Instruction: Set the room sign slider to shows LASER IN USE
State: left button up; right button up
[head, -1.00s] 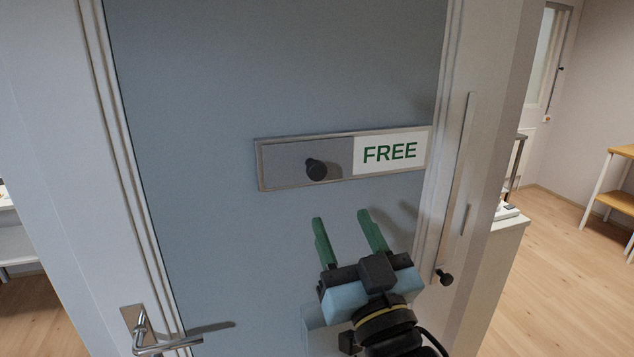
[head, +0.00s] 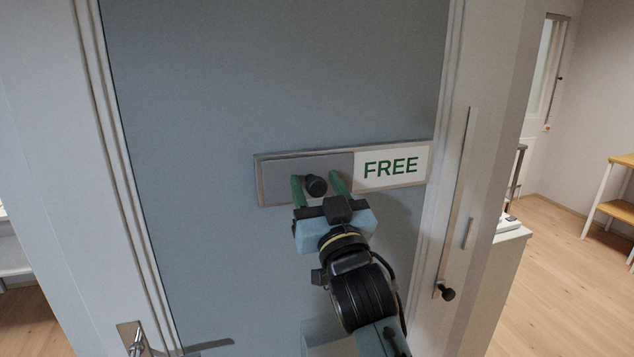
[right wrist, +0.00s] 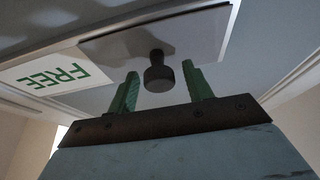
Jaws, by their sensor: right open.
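The room sign (head: 262,197) is a framed panel on the blue-grey door. Its grey slider plate (head: 285,166) covers the left part, and the right part shows FREE (head: 391,166) in green on white. A black knob (head: 316,185) sticks out of the plate. My right gripper (head: 318,178) is open, its green fingers on either side of the knob. The right wrist view shows the knob (right wrist: 159,72) between the open fingertips (right wrist: 161,82), with a gap on both sides. My left gripper is not in view.
A door handle (head: 138,340) is at the lower left of the door. The door frame's right side carries a vertical strip with a small black knob (head: 446,291). A white cabinet (head: 508,245) and a wooden-topped shelf (head: 618,208) stand to the right.

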jog(key=shift+w, duration=0.15)
grip_shut()
jog(key=w+d+p, duration=0.1)
jog(key=d, duration=0.4)
jog(key=w+d+p, duration=0.2)
jog(key=d, duration=0.3)
jog(key=w+d+p, duration=0.1)
jog(key=w+d, duration=0.1)
jog(key=d, duration=0.3)
jog(key=shift+r, duration=0.1)
jog(key=shift+w+d, duration=0.1)
jog(key=shift+d, duration=0.35)
jog(key=shift+c, duration=1.3)
grip_release()
jog(key=shift+d, duration=0.1)
jog(key=shift+o, duration=1.3)
jog(key=shift+w+d, duration=0.1)
